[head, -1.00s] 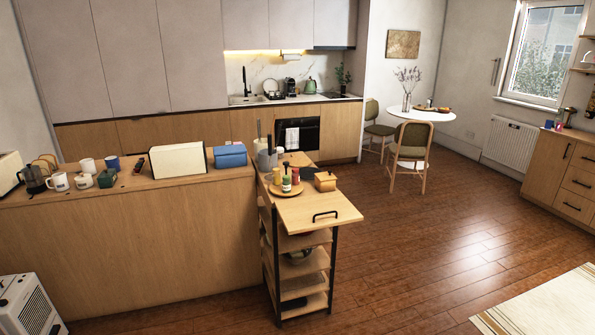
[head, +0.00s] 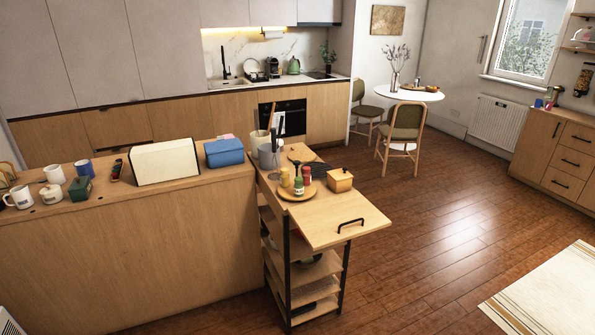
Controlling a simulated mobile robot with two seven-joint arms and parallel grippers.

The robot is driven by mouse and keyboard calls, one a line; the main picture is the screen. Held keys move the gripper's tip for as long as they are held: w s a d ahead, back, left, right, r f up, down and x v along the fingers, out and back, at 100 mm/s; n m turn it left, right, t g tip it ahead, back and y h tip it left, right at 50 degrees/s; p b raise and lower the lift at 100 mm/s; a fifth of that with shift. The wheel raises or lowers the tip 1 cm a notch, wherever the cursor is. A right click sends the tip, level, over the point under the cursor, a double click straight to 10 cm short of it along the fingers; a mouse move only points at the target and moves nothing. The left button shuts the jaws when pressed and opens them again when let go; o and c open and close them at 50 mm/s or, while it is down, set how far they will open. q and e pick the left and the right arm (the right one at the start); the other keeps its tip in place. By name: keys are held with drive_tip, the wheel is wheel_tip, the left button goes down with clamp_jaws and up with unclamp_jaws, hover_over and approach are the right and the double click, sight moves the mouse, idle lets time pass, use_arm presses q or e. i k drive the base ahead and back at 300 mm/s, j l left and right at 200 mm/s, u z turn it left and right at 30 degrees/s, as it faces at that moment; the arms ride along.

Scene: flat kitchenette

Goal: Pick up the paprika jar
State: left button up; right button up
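Several small jars stand on a round wooden tray (head: 287,196) on top of a wooden trolley (head: 330,217). One is red with a dark lid (head: 306,175), one is yellow (head: 284,178), and one is green and pale (head: 298,187). Their labels are too small to read, so I cannot tell for certain which is the paprika jar. The red jar stands at the right of the group, partly behind the green one. Neither of my grippers is in view.
A lidded wooden pot (head: 340,181) stands right of the tray, and a grey utensil holder (head: 267,158) behind it. A long counter (head: 130,240) with mugs, a white box (head: 165,163) and a blue box (head: 224,152) adjoins the trolley's left. Open floor (head: 430,230) lies to the right.

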sight(307, 177)
drive_tip(key=i+j, duration=0.4)
drive_tip(key=i+j+z, duration=0.1)
drive_tip(key=i+j, duration=0.25)
drive_tip(key=j, duration=0.2)
drive_tip(key=i+j+z, duration=0.1)
drive_tip(key=i+j, duration=0.25)
drive_tip(key=j, duration=0.15)
drive_tip(key=i+j, duration=0.35)
drive_tip(key=j, duration=0.15)
